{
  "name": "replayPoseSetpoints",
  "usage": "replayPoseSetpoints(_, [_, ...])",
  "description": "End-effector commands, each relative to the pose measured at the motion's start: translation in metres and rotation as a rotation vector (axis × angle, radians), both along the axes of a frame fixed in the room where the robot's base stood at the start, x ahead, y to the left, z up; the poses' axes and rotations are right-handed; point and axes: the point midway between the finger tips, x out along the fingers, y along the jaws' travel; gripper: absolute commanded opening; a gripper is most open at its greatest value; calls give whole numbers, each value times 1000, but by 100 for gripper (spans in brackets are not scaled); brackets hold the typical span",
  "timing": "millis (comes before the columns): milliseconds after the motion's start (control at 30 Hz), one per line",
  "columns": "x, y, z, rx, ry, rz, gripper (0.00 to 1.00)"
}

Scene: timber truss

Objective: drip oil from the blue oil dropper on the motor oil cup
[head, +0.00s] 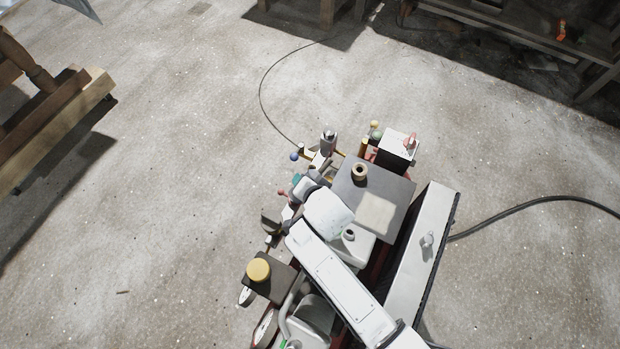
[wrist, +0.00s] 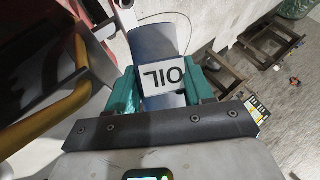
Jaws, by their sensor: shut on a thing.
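My gripper (wrist: 163,92) is shut on the blue oil dropper (wrist: 155,40); its teal fingers press both sides of it. In the head view my gripper (head: 298,183) is at the left side of a machine, and my arm largely hides the dropper. I cannot tell for certain which part is the motor oil cup. A small brown ring-shaped cup (head: 359,171) stands on the machine's grey top, right of my gripper.
The machine's grey top plate (head: 385,185) has a white box (head: 397,149) behind it. A yellow round cap (head: 258,269) sits at lower left. In the wrist view a yellow bar (wrist: 45,118) runs close on the left. Concrete floor lies open around; timber (head: 60,118) is far left.

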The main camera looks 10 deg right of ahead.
Motion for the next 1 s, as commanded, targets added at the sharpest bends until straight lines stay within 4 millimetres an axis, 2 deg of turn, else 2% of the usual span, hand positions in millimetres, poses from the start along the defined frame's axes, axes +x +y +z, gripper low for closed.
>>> replayPoseSetpoints(33, [0, 1, 6, 31, 10, -2, 9])
replayPoseSetpoints(367, [-5, 14, 10, 270, 104, -4, 9])
replayPoseSetpoints(800, [-7, 21, 6, 585, 231, -4, 9])
replayPoseSetpoints(1000, [-8, 22, 7, 679, 268, -3, 9])
